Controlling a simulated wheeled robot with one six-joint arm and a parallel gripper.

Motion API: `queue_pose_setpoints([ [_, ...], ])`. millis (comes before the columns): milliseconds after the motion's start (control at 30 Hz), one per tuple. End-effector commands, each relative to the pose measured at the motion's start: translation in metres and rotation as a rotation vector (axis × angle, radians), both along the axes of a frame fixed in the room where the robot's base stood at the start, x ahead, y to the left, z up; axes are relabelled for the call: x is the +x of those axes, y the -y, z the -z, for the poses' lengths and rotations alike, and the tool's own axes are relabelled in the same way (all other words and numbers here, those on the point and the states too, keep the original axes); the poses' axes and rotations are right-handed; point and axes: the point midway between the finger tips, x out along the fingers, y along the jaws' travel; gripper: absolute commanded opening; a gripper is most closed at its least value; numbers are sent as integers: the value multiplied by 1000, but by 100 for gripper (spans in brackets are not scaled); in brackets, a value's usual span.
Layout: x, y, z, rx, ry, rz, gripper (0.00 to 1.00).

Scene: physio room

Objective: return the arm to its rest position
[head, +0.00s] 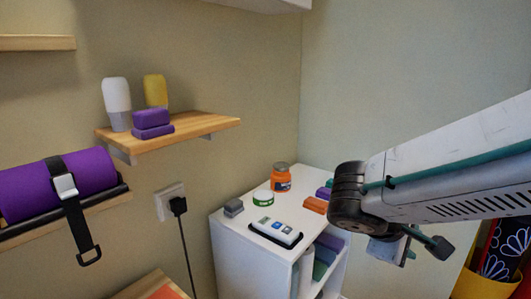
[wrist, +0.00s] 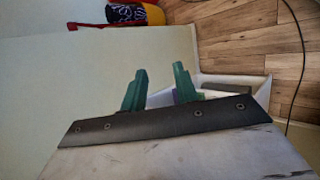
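My arm (head: 450,175) reaches in from the right side of the head view, bent at a dark joint in front of the white cabinet's right side. My gripper (wrist: 160,88) shows two green fingers standing apart in the wrist view, with nothing seen held between them. In the head view the gripper is partly hidden behind the arm, to the right of the cabinet.
The white cabinet (head: 237,240) carries an orange jar (head: 281,180), a green-white tub (head: 262,197), a white device (head: 275,233) and small blocks. A wooden shelf (head: 205,123) holds bottles and purple blocks. A yellow container (head: 478,285) stands low at right.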

Motion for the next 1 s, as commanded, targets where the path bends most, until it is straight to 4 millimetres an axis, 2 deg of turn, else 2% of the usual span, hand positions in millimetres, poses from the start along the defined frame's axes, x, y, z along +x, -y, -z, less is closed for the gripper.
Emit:
queue_pose_setpoints([
  [33,-23,18,-3,95,0,115,30],
  [133,-66,33,-2,294,-10,310,30],
  [200,-92,33,-2,438,-4,423,30],
  [300,-119,26,-3,625,16,547,30],
  [400,-135,14,-7,773,41,623,30],
  [600,-146,1,-12,911,66,680,30],
  [1000,-146,0,-12,917,66,680,30],
])
